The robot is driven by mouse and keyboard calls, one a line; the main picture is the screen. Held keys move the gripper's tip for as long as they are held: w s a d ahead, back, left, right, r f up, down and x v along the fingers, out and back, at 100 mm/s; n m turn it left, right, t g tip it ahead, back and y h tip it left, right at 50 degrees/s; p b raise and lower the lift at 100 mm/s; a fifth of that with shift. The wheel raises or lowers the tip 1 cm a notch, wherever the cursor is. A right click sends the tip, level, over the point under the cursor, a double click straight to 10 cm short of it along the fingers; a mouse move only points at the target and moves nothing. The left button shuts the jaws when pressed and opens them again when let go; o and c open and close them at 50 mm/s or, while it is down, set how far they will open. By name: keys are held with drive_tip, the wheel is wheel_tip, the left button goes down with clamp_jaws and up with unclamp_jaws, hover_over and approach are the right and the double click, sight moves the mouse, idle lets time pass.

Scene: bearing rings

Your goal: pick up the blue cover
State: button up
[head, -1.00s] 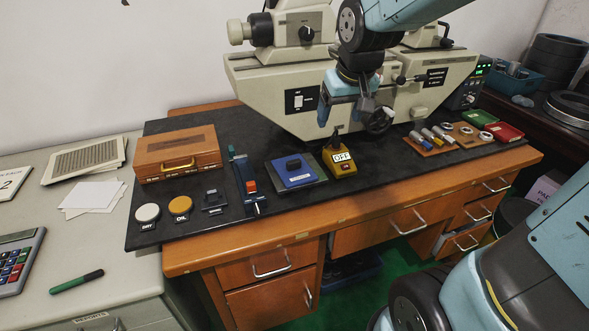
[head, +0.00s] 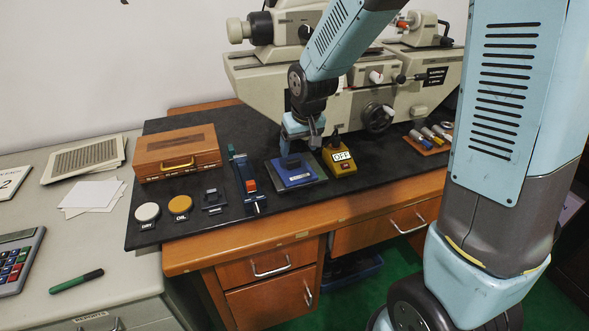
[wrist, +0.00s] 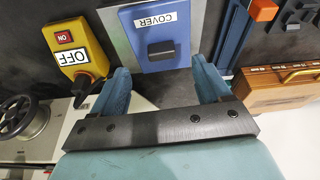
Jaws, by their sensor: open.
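The blue cover (head: 298,178) lies flat on a grey plate on the dark bench mat. In the wrist view the blue cover (wrist: 182,57) shows its black handle (wrist: 161,49) and a white label reading COVER. My gripper (head: 298,149) is above the far part of the cover in the head view, and hides part of it. In the wrist view my gripper (wrist: 162,78) is open, its two blue fingers apart on either side below the handle, with nothing between them.
A yellow OFF switch box (head: 341,159) with a black lever stands close right of the cover. A slide fixture with an orange block (head: 251,185) is at its left. A wooden case (head: 177,152) sits farther left. The large beige machine (head: 256,85) rises behind.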

sight(294, 160)
drive_tip(key=shift+x, duration=1.15)
drive_tip(key=shift+w+a+x, duration=0.1)
drive_tip(key=shift+w+x, duration=0.1)
drive_tip(key=shift+x, duration=0.65)
drive_tip(key=shift+w+a+x, duration=0.1)
drive_tip(key=shift+w+x, duration=0.05)
drive_tip(key=shift+x, duration=0.7)
drive_tip(key=shift+w+x, duration=0.2)
drive_tip(key=shift+x, duration=0.65)
drive_tip(key=shift+r, duration=0.25)
drive_tip(key=shift+c, duration=0.2)
drive_tip(key=c, duration=1.2)
